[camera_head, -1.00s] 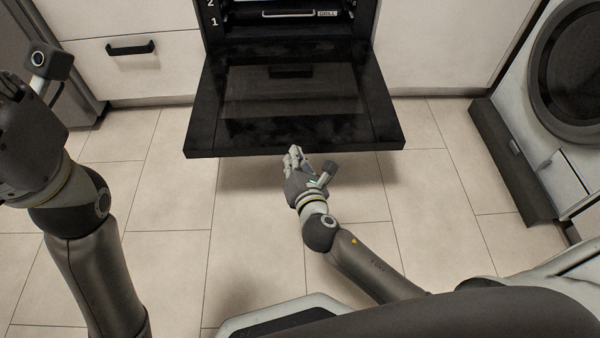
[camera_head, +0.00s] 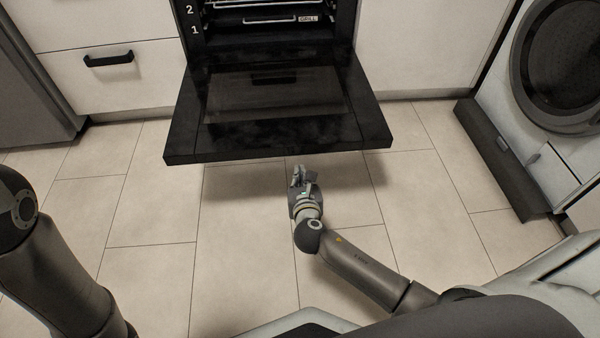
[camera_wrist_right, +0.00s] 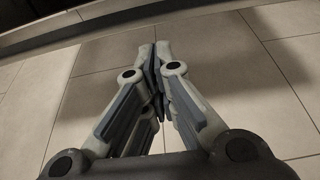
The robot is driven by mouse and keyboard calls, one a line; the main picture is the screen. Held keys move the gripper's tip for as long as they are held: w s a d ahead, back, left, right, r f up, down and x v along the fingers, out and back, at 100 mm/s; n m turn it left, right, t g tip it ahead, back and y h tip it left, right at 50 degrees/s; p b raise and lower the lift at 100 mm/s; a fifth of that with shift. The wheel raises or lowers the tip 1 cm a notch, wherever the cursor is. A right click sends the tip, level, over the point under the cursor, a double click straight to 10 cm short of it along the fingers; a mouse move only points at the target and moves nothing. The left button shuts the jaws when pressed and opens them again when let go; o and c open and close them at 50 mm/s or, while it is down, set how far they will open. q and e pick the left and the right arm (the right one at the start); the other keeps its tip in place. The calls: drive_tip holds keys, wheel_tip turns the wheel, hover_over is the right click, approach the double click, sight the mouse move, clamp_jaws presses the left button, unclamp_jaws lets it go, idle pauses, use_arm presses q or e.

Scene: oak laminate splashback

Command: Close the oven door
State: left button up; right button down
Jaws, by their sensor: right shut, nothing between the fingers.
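The black oven door (camera_head: 275,100) hangs open, folded down and out from the oven (camera_head: 270,22), in the head view. Its front edge runs across the middle of the picture. My right gripper (camera_head: 298,172) is shut and empty, just in front of and below that edge, near its middle. In the right wrist view my right gripper's fingertips (camera_wrist_right: 155,50) meet, with floor tiles around them and an edge, likely the door's, across the top. My left arm shows at the left of the head view, but its gripper is out of the frame.
White drawers with a black handle (camera_head: 108,60) stand left of the oven. A washing machine (camera_head: 560,75) stands at the right, with a dark panel (camera_head: 500,160) sticking out low before it. The tiled floor (camera_head: 150,220) in front of the door is clear.

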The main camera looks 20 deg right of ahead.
drive_tip(key=shift+w+r+b, duration=0.2)
drive_tip(key=shift+r+b, duration=0.25)
drive_tip(key=shift+r, duration=1.5)
